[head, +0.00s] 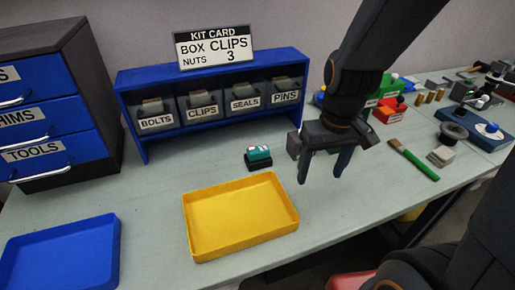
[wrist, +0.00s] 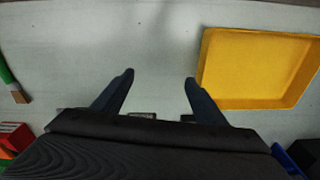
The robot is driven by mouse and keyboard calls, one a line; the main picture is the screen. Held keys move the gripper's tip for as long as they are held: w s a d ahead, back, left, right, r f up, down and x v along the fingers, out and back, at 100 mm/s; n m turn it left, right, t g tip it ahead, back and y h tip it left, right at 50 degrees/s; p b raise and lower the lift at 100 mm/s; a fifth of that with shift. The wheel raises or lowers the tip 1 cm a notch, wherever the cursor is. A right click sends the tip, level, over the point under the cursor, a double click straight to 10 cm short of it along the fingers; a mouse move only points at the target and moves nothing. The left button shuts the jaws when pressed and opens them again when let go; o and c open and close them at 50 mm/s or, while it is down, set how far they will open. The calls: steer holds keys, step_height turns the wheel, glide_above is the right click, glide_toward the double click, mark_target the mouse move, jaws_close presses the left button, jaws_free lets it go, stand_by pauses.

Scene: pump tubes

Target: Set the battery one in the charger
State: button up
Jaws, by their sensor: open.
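A teal block with a pale label (head: 259,152), which looks like the battery, sits on a small black base (head: 259,164) that looks like the charger. They stand between the blue bin rack and the yellow tray. I cannot tell whether the block is fully seated. My gripper (head: 320,178) is open, with its fingers pointing down over the bench to the right of the black base and the yellow tray. In the wrist view my gripper (wrist: 159,76) has nothing between its fingertips, only bare bench. I cannot make out the teal block in the wrist view.
The yellow tray (head: 241,250) is empty; it also shows in the wrist view (wrist: 258,103). A blue tray (head: 117,250) lies at the left. The blue rack (head: 141,147) holds labelled bins. A green-handled brush (head: 415,160) and a red box (head: 389,112) lie at the right.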

steer(key=w+a+r+n+g+y+p, duration=0.15)
steer(key=w+a+n+p, duration=0.3)
steer(key=w+n, duration=0.45)
steer(key=n+y+p, duration=0.2)
steer(key=n, duration=0.7)
glide_toward(259, 149)
step_height(259, 149, down, 3)
steer(key=shift+s+d+r+g, duration=0.1)
steer(key=shift+d+g, duration=0.05)
steer(key=shift+g, duration=0.1)
steer(key=shift+w+a+n+y+p, duration=0.25)
steer(key=shift+w+a+n+p, duration=0.15)
steer(key=shift+n, duration=0.3)
steer(key=shift+a+f, duration=0.3)
steer(key=shift+f, duration=0.35)
steer(key=shift+b+x, duration=0.5)
steer(key=shift+x, duration=0.3)
steer(key=shift+s+a+f, duration=0.2)
steer(key=shift+s+f, duration=0.4)
steer(key=shift+f, duration=0.4)
steer(key=a+f, duration=0.1)
steer(key=f+b, duration=0.1)
steer(key=f, duration=0.1)
steer(key=shift+w+a, duration=0.2)
steer(key=shift+a, duration=0.2)
steer(key=shift+d+r, duration=0.1)
steer(key=shift+d, duration=0.15)
steer(key=c, duration=1.4)
steer(key=shift+r, duration=0.1)
steer(key=shift+c, duration=0.6)
